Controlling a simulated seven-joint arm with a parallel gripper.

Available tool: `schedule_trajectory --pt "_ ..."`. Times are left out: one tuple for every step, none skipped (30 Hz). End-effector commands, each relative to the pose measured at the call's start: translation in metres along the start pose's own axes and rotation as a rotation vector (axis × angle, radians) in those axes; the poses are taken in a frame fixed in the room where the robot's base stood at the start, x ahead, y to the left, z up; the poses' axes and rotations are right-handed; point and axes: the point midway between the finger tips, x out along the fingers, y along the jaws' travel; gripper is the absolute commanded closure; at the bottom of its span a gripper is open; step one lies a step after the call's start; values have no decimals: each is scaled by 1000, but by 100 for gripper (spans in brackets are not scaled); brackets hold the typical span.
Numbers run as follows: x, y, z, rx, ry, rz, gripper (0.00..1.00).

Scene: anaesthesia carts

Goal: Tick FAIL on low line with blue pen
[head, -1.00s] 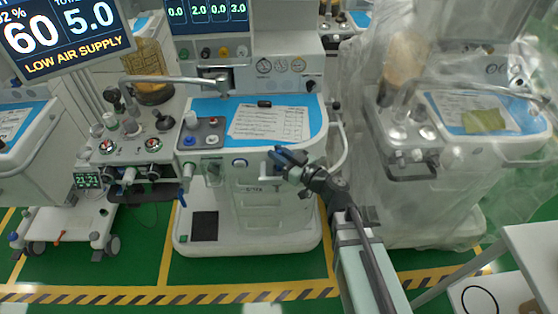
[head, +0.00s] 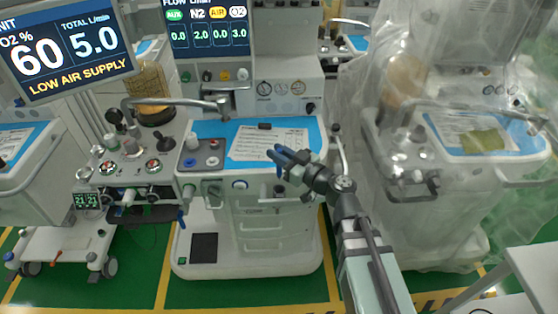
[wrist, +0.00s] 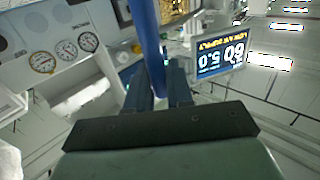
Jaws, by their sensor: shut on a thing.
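My gripper (head: 284,158) is at the front edge of the middle cart's worktop, at the lower right of the paper form, with blue fingers. In the wrist view my gripper (wrist: 165,85) is shut on the blue pen (wrist: 147,35), which runs upward out of the picture. The pen cannot be told apart from the blue fingers in the head view. The form (head: 268,143) lies on the blue mat (head: 212,129) of the middle cart, with a dark clip at its top. Its lines and tick boxes are too small to read.
A screen reading "LOW AIR SUPPLY" (head: 65,48) stands at upper left. A metal arm (head: 180,102) spans the mat's left back. Red, white and blue knobs (head: 202,152) stand left of the form. A plastic-draped cart (head: 450,185) is at right.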

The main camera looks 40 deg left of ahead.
Motion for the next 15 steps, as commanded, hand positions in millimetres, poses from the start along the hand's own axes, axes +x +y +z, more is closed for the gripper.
schedule_trajectory --pt "-1 2 -3 -1 0 3 100" --pt "-2 3 -4 -1 0 6 100" --pt "-4 7 -7 -1 1 12 100" --pt "-6 10 -10 -1 1 18 100" --pt "-8 16 -13 -2 1 24 100" --pt "-9 23 -19 -2 2 34 100" --pt "-9 31 -24 -2 2 41 100" --pt "-6 41 -29 -4 2 48 100" --pt "-5 54 -36 -2 2 59 100" --pt "-1 64 -40 -3 2 64 100" --pt "3 75 -46 -3 2 71 100" --pt "7 89 -52 -3 2 78 100" --pt "11 99 -56 -2 2 81 100" --pt "15 109 -61 -3 2 85 100" --pt "20 122 -67 -3 1 86 100"
